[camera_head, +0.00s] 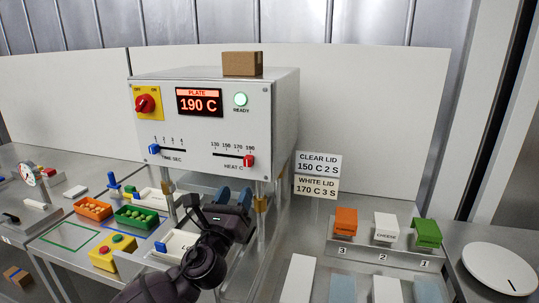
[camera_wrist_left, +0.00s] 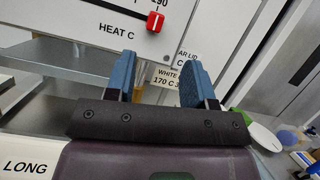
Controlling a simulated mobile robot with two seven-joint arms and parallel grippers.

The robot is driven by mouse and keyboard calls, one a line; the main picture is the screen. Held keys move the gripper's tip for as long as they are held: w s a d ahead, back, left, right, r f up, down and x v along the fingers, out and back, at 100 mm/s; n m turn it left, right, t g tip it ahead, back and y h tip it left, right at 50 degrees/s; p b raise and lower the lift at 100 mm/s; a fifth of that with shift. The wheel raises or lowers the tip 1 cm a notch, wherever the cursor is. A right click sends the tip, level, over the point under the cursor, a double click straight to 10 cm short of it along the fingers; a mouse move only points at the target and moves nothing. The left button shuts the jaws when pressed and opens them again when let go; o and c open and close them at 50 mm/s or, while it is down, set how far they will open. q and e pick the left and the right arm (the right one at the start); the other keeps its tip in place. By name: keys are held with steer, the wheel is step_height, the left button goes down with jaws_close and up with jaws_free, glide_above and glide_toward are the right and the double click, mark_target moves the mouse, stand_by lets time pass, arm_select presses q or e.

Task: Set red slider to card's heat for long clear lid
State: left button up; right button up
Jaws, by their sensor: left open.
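The red slider (camera_head: 249,161) sits at the 190 end of the HEAT C scale, at the lower right of the white machine front (camera_head: 205,130). It also shows at the top of the left wrist view (camera_wrist_left: 155,22). The display (camera_head: 199,102) reads PLATE 190 C. The clear lid card (camera_head: 318,164) reads 150 C 2 S; the white lid card (camera_head: 317,187) below it reads 170 C 3 S. My left gripper (camera_head: 234,196) is open and empty, below the red slider and apart from it. A white label reading LONG (camera_wrist_left: 30,167) is partly hidden by my arm in the head view.
A blue slider (camera_head: 154,149) is on the TIME SEC scale. The red knob (camera_head: 146,104) is at upper left; the green READY lamp (camera_head: 240,99) is lit. Metal posts (camera_head: 261,205) stand beside my gripper. Orange, white and green blocks (camera_head: 386,228) stand at right.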

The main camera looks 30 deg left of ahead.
mark_target(247, 161)
arm_select(q)
steer(key=shift+m, duration=0.9)
steer(key=x, duration=0.2)
steer(key=p+x, duration=0.1)
steer(key=x, duration=0.5)
steer(key=shift+a+r+p, duration=0.3)
steer(key=shift+r+p, duration=0.05)
steer(key=shift+r, duration=0.1)
steer(key=shift+x, duration=0.85)
steer(key=shift+f, duration=0.1)
arm_select(e)
steer(key=shift+s+r, duration=0.45)
steer(key=shift+r, duration=0.4)
arm_select(q)
steer(key=c, duration=0.4)
jaws_close()
arm_select(e)
steer(key=shift+s+f, duration=0.1)
steer(key=shift+s, duration=0.1)
